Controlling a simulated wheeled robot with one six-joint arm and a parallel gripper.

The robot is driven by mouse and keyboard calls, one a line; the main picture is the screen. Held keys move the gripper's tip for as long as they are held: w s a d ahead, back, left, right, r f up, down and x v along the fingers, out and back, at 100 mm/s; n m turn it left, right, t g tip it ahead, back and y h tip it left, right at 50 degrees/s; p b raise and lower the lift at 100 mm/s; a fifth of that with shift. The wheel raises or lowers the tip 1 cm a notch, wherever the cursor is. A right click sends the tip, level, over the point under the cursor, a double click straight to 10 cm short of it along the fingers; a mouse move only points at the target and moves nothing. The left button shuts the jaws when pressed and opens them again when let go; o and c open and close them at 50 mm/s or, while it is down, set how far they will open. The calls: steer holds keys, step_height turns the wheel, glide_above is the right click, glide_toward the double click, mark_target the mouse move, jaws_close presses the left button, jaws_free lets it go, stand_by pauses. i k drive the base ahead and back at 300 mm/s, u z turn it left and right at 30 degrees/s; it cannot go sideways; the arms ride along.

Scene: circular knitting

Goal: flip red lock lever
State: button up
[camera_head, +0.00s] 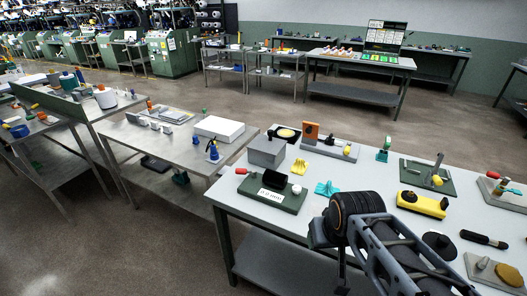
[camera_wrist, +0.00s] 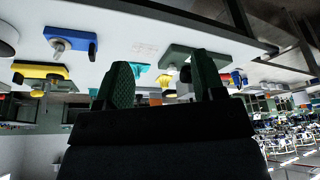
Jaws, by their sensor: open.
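A red knob-like end (camera_head: 240,171) sits at the left of a green-based device (camera_head: 272,192) on the near table, beside a black block and a white knob. A second red-ended lever (camera_head: 492,174) stands on a plate at the table's far right. I cannot tell for sure which one is the lock lever. In the wrist view my gripper (camera_wrist: 163,78) is open, its two dark green fingers apart with nothing held between them. A green base (camera_wrist: 195,58) shows behind the fingers, partly hidden by them. My arm covers part of the table front in the head view.
The near table (camera_head: 330,180) carries several fixtures. A grey box (camera_head: 267,151), an orange upright plate (camera_head: 310,133), a yellow piece (camera_head: 299,166) and a yellow block (camera_head: 422,205) stand around. A blue block (camera_wrist: 70,41) shows in the wrist view. Another table (camera_head: 165,145) is to the left.

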mark_target(238, 171)
steer(key=u, duration=1.85)
steer(key=i, duration=3.35)
steer(key=z, duration=4.2)
steer(key=i, duration=0.45)
steer(key=z, duration=0.15)
